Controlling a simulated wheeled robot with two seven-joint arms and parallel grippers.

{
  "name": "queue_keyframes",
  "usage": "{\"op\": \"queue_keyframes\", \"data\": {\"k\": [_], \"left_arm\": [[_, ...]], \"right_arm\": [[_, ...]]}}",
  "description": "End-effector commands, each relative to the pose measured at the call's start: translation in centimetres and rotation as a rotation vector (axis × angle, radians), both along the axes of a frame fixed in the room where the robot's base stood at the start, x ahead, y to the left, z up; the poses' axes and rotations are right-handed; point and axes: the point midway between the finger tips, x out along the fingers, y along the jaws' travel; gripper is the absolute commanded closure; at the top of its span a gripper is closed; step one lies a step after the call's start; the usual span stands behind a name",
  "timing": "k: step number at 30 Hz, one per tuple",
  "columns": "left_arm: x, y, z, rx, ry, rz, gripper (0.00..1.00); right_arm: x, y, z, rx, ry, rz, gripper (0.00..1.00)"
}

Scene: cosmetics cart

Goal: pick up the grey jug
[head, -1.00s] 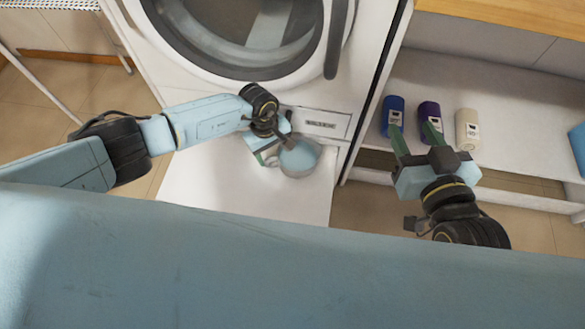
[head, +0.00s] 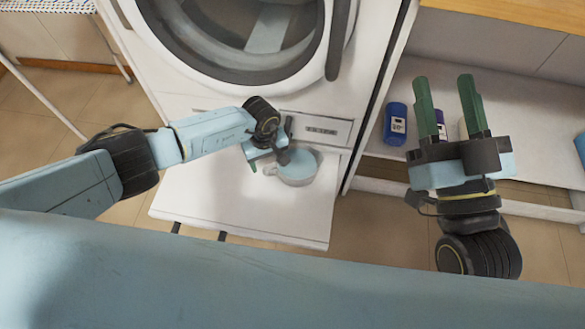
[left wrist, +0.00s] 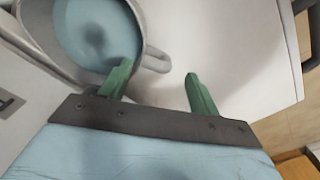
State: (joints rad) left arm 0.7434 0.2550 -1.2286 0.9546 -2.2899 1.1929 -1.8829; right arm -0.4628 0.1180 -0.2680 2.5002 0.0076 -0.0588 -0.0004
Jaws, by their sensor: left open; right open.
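The grey jug (head: 297,177) stands upright on a white pull-out shelf below the washing machine. Its round mouth shows pale blue inside. My left gripper (head: 268,157) is open just left of the jug, on its handle side. In the left wrist view the jug (left wrist: 50,50) is at the upper left, and its handle (left wrist: 157,61) lies near the gap between the green fingertips of my left gripper (left wrist: 158,78). I cannot tell whether a finger touches it. My right gripper (head: 448,103) is open and empty, in front of the shelf unit at the right.
The washing machine (head: 180,85) rises behind the jug. The white pull-out shelf (head: 220,205) is bare to the left of and in front of the jug. A blue bottle (head: 396,123) stands on the right shelf; a purple and a cream bottle are partly hidden behind my right gripper.

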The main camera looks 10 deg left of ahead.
Motion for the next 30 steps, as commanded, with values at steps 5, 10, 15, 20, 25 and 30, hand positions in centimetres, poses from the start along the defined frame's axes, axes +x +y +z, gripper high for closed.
{"op": "queue_keyframes", "data": {"k": [5, 10, 15, 20, 25, 30], "left_arm": [[0.1, -0.2, -1.9, -0.002, 0.001, 0.001, 0.38], [0.1, -0.1, -3.4, 0.0, 0.002, 0.0, 0.38], [0.1, -0.1, -3.8, -0.001, 0.002, 0.0, 0.38], [0.1, -0.1, -3.8, -0.001, 0.002, 0.0, 0.38], [0.1, -0.1, -3.8, -0.001, 0.001, 0.0, 0.51], [0.1, -0.1, -3.8, -0.001, 0.001, 0.0, 0.73]], "right_arm": [[-1.0, -0.1, 1.3, 0.049, -0.158, 0.002, 0.53], [-1.9, -0.4, 2.2, 0.084, -0.278, 0.002, 0.53], [-2.4, -0.5, 2.7, 0.099, -0.329, 0.001, 0.53], [-2.4, -0.5, 2.8, 0.101, -0.333, 0.001, 0.53], [-2.4, -0.5, 2.8, 0.1, -0.332, 0.001, 0.53], [-2.4, -0.5, 2.8, 0.1, -0.331, 0.001, 0.53]]}}
